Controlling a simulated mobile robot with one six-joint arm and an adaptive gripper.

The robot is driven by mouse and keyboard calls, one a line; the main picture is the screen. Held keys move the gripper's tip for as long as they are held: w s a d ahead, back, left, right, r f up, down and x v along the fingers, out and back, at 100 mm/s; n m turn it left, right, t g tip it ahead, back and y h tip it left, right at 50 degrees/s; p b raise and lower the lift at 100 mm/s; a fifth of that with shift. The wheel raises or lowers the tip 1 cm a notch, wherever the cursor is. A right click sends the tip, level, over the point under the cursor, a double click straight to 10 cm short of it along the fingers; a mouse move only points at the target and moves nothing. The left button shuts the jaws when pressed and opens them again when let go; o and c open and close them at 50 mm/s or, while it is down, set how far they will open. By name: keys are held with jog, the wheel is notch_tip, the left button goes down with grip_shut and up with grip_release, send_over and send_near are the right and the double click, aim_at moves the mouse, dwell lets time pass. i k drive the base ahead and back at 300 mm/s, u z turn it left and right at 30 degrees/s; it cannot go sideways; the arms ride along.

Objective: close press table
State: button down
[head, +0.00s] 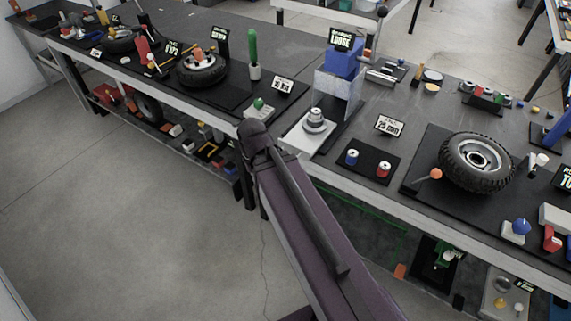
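A small press stands on the workbench at the upper middle right. It has a blue head (346,62), a silver metal column (338,86), and a lever with a dark knob (382,11) rising at the right. A pale base plate (300,140) lies in front of the column near the bench's front edge, with a round stepped metal piece (315,120) on it. Whether this plate is the press table, I cannot tell for sure. My purple arm rises from the bottom, its dark end just left of the plate. I see no gripper fingers.
The long workbench (400,105) carries a black pad with blue and red capped cans (382,170), a large tire (477,162) at the right and a smaller tire (202,68) at the left. A shelf below holds more parts. Floor at the left is clear.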

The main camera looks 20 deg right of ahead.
aim_at(306, 138)
jog(key=u, duration=0.1)
jog(key=k, duration=1.1)
jog(key=z, duration=1.35)
jog(key=i, duration=0.5)
jog(key=u, duration=0.1)
